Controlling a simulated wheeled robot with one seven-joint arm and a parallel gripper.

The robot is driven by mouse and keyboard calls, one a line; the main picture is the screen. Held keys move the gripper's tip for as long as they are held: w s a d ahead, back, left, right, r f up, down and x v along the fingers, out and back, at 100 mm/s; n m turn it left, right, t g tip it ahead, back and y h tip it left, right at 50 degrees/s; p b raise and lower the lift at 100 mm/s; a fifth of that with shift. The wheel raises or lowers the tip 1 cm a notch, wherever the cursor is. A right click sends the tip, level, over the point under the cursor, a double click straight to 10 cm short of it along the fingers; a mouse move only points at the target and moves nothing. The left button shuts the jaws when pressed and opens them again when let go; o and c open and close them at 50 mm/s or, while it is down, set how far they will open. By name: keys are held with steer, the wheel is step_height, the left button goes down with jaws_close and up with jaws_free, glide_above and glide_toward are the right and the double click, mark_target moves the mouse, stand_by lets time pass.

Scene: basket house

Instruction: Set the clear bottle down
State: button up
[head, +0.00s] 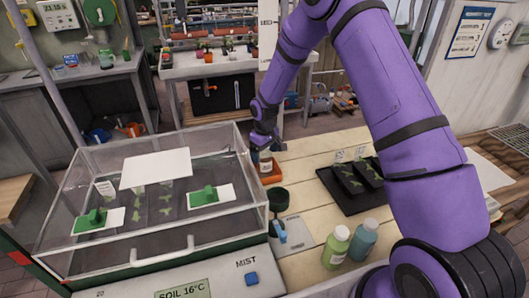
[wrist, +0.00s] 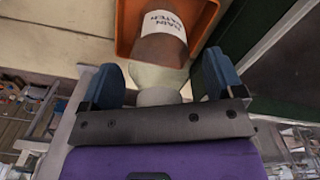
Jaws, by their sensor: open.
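The clear bottle (wrist: 162,48), with a white "RAIN WATER" label and brownish contents, is in the orange tray (wrist: 127,28) in the wrist view. Its pale neck end lies between the two blue fingers of my gripper (wrist: 162,82). The fingers are apart, with a gap on each side of the neck. In the head view the bottle (head: 266,163) stands upright in the small orange tray (head: 272,178), just right of the clear-walled propagator. My gripper (head: 264,141) is right above it and hides its top.
The clear propagator box (head: 150,262), with seedlings and green-handled pieces, is close on the left. A dark green cup (head: 278,200) stands in front of the tray. A black seedling tray (head: 352,190) and two bottles (head: 337,246) are to the right. Bare wooden tabletop (head: 310,160) lies between.

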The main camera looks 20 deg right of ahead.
step_height(320, 180, up, 12)
steer(key=shift+r, duration=0.25)
steer(key=s+d+r+m+t, duration=0.1)
steer(key=s+d+r, duration=0.1)
steer(key=s+r, duration=0.75)
steer(key=s+d+r+m+t, duration=0.15)
steer(key=s+r, duration=0.45)
steer(key=r, duration=0.6)
steer(key=s+d+r+m+t, duration=0.1)
steer(key=s+r, duration=0.1)
steer(key=s, duration=1)
steer(key=s+d+r+m+t, duration=0.1)
steer(key=s+d+r+m, duration=0.1)
steer(key=s, duration=1)
steer(key=shift+s+d+r+t, duration=0.2)
steer(key=shift+s+r+t, duration=0.15)
steer(key=shift+r, duration=0.5)
